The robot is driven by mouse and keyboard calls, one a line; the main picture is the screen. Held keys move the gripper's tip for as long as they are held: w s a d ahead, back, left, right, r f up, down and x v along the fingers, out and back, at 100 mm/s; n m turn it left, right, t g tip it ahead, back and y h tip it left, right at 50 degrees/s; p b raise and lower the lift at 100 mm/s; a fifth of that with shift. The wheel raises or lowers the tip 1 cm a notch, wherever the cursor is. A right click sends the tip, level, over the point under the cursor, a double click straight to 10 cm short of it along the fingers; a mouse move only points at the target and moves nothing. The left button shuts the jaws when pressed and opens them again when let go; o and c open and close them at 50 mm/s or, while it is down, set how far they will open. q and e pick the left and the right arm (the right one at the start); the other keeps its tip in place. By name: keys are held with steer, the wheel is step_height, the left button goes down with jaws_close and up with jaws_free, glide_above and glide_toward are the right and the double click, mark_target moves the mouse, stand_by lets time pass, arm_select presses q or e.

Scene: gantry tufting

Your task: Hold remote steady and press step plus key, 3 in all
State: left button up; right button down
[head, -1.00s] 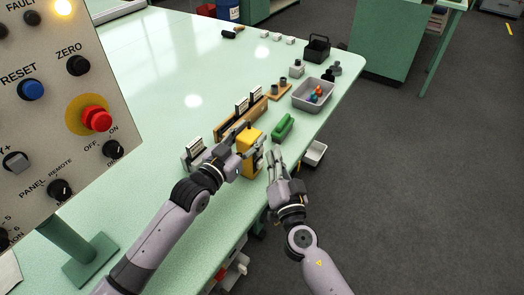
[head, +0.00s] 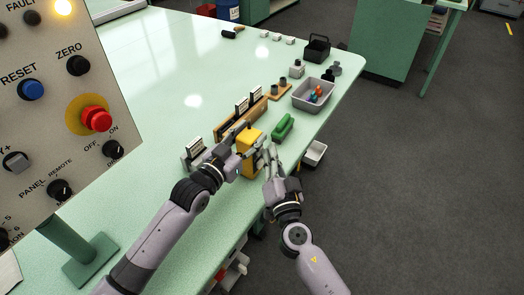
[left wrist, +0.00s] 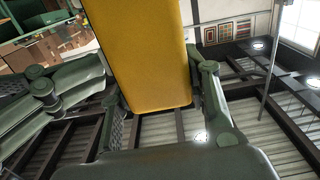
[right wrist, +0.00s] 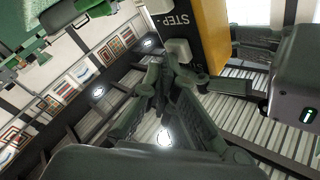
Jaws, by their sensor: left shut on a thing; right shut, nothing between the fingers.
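The yellow remote (head: 247,141) stands upright over the near right edge of the green table. My left gripper (head: 240,151) is shut on it; in the left wrist view the yellow body (left wrist: 145,50) lies between the fingers. In the right wrist view the remote (right wrist: 210,32) shows a face with a "STEP-" label and pale keys, one pale key (right wrist: 178,50) below the label. My right gripper (head: 270,153) is shut and empty, at the remote's right side. Its fingertips (right wrist: 171,62) are close to that pale key; I cannot tell whether they touch. The step plus label is not readable.
A green block (head: 284,127) lies right of the remote. A grey tray (head: 313,95) with small coloured parts stands behind it. A wooden rack (head: 229,130) and a small labelled holder (head: 195,152) stand left. A control panel (head: 65,110) fills the left side. The table's far left is clear.

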steer(key=shift+w+a, duration=0.15)
steer(key=shift+a, duration=0.1)
steer(key=shift+d, duration=0.1)
stand_by(0.5)
steer(key=shift+s+d, duration=0.6)
steer(key=shift+d, duration=0.05)
steer(key=shift+s+d, duration=0.75)
steer(key=shift+d, duration=0.3)
steer(key=shift+s+d, duration=0.7)
steer(key=shift+d, duration=0.3)
stand_by(1.9)
steer(key=s+d, duration=0.2)
steer(key=d, duration=0.1)
steer(key=shift+s, duration=0.1)
